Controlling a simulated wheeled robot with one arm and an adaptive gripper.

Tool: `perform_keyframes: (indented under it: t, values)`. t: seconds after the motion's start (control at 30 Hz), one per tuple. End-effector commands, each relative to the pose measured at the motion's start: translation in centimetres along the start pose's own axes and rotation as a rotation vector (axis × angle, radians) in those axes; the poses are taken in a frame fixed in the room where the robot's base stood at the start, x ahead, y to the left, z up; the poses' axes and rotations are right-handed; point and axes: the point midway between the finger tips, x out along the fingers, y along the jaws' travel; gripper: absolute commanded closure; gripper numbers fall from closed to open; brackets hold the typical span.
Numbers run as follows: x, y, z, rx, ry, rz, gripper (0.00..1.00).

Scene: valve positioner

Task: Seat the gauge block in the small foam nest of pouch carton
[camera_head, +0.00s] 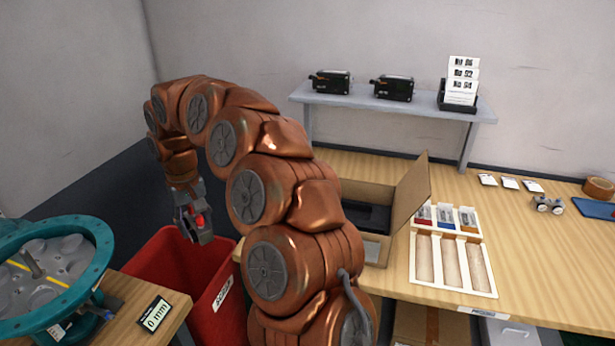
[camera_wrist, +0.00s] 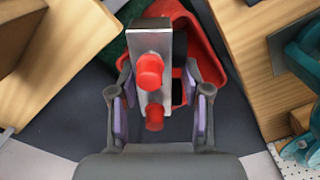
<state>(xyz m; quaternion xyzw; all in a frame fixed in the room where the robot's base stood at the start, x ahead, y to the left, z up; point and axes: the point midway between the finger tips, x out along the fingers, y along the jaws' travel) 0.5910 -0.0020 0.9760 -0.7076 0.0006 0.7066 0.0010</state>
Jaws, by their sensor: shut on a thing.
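My gripper (camera_head: 194,226) is shut on a grey metal block with two red knobs, which I take to be the gauge block (camera_wrist: 166,45). In the wrist view the block sits between the purple-padded fingers of the gripper (camera_wrist: 158,115). In the head view only a little of the block shows, with a red knob (camera_head: 200,220). The gripper hangs above or beside the red bin, apart from the table. The open pouch carton (camera_head: 411,198) stands on the bench right of my arm, flap raised, with dark foam (camera_head: 368,214) inside. My arm partly hides it, and the small nest is not clear.
A red bin (camera_head: 170,266) stands below the gripper, left of the bench (camera_head: 530,260). A teal valve flange (camera_head: 100,240) and a "0 mm" sign (camera_head: 155,314) are at left. A white-rimmed tray (camera_head: 489,283) sits right of the carton. A shelf (camera_head: 420,103) stands behind.

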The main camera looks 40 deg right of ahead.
Motion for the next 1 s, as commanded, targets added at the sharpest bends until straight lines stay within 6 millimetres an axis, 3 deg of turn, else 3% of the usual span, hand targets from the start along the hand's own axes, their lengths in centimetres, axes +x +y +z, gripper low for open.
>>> perform_keyframes:
  t: [0.03,0.27,0.77,1.0]
  values:
    - [-1.6,0.0,0.0,0.000,0.002,0.001,1.00]
    - [-4.9,0.1,-0.1,0.000,0.011,0.004,1.00]
    - [-4.8,0.0,-0.1,-0.005,0.013,0.003,1.00]
    - [-4.0,1.7,1.2,-0.031,0.000,0.002,1.00]
